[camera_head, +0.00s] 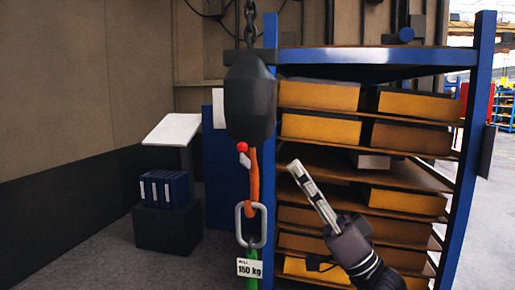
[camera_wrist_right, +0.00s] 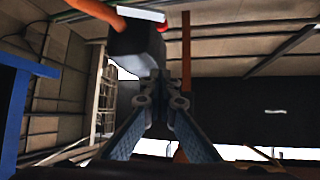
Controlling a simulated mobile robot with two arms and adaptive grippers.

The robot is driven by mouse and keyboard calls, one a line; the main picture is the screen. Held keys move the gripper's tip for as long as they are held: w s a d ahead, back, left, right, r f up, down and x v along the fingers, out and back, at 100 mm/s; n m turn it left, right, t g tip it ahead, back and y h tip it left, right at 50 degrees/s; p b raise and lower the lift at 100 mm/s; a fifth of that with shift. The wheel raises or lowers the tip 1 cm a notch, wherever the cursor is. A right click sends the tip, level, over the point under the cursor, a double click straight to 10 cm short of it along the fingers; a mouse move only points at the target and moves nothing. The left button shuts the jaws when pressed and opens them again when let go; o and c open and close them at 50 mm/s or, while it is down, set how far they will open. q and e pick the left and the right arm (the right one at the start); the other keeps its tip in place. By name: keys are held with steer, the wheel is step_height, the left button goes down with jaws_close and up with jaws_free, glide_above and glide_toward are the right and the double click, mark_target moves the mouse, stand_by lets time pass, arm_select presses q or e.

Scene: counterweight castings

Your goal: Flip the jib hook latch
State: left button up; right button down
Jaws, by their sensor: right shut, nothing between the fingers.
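The jib hook (camera_head: 254,180) is orange and hangs below a black hook block (camera_head: 250,97) on a chain (camera_head: 250,25). Its latch (camera_head: 245,160) is a small pale plate with a red knob (camera_head: 242,147) at the upper left of the hook. My right gripper (camera_head: 296,168) is to the right of the hook, pointing up and left, shut and empty, apart from the hook in the picture. In the right wrist view the fingertips (camera_wrist_right: 167,85) are together, with the block (camera_wrist_right: 135,45), latch (camera_wrist_right: 141,13) and orange hook (camera_wrist_right: 108,14) beyond them. My left gripper is not in view.
A steel link (camera_head: 238,225) hangs in the hook, with a "WLL 150 kg" tag (camera_head: 250,268) and a green sling below. A blue rack (camera_head: 375,57) with yellow boxes stands behind my right gripper. A dark stand with blue binders (camera_head: 165,189) is at left.

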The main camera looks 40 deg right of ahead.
steer(key=shift+r, duration=0.1)
steer(key=w+a+r+p, duration=0.1)
steer(key=w+p, duration=0.1)
steer(key=w+a+r+p, duration=0.1)
steer(key=w+r+p, duration=0.1)
steer(key=p, duration=0.1)
steer(key=w+a+r+p, duration=0.1)
steer(key=w+r+p, duration=0.1)
steer(key=w, duration=0.1)
steer(key=shift+a+r+p, duration=0.15)
steer(key=shift+a+p, duration=0.15)
steer(key=shift+a, duration=0.1)
steer(key=shift+w+a+f, duration=0.1)
steer(key=shift+a+f, duration=0.2)
steer(key=shift+f, duration=0.3)
